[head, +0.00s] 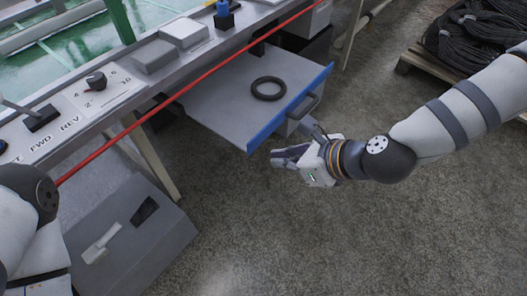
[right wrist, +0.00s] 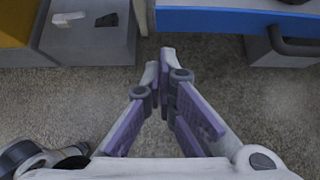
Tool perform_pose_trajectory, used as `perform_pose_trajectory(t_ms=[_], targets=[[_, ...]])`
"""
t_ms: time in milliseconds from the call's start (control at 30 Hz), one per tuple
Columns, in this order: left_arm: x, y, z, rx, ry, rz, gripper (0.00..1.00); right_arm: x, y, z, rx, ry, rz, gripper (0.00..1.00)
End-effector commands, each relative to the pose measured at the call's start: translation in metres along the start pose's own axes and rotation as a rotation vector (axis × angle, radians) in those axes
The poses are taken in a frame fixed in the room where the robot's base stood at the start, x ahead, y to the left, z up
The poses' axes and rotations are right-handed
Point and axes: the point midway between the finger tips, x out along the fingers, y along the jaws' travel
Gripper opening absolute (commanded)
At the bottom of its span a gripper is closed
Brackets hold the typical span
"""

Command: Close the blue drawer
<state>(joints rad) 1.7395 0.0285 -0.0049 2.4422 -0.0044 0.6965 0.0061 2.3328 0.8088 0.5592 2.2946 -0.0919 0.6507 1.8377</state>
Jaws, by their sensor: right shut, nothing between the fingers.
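The drawer with the blue front (head: 289,108) is pulled out from under the bench, and its grey tray is exposed. A dark handle (head: 303,110) is on the front. A black ring (head: 268,88) lies inside. My right gripper (head: 274,157) is in front of the drawer, near the left end of its blue front, and appears apart from it. In the right wrist view my right gripper (right wrist: 164,52) has its fingertips together with nothing between them, and the blue front (right wrist: 235,20) shows beyond them. My left arm shows at the lower left; its gripper is out of frame.
A red rail (head: 190,85) runs along the bench edge, above the drawer. A grey pedal box (head: 150,235) stands on the floor at lower left. Coiled black hoses (head: 470,35) lie on a pallet at upper right. The floor in front of the drawer is clear.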

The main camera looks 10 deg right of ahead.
Motion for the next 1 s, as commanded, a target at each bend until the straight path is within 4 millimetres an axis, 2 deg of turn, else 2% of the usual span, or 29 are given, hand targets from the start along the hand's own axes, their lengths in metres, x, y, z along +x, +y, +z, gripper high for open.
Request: perform_pose_trajectory(t_ms=[67, 133, 300, 800, 1000], targets=[[0.006, 0.000, 0.001, 0.000, -0.010, 0.000, 0.31, 0.018, 0.002, -0.003, -0.002, 0.003, 0.003, 0.00], [0.003, 0.000, 0.000, 0.000, -0.005, 0.000, 0.31, 0.025, 0.001, 0.011, -0.005, -0.001, 0.000, 0.00], [0.002, 0.000, 0.000, 0.000, -0.004, 0.000, 0.31, 0.038, 0.001, 0.025, -0.004, -0.001, 0.000, 0.00], [0.003, 0.000, 0.000, 0.000, -0.005, 0.000, 0.31, 0.043, 0.000, 0.029, -0.001, 0.000, -0.001, 0.00], [0.006, 0.000, 0.001, 0.000, -0.009, 0.000, 0.31, 0.060, 0.001, 0.043, -0.002, 0.000, 0.000, 0.00]])
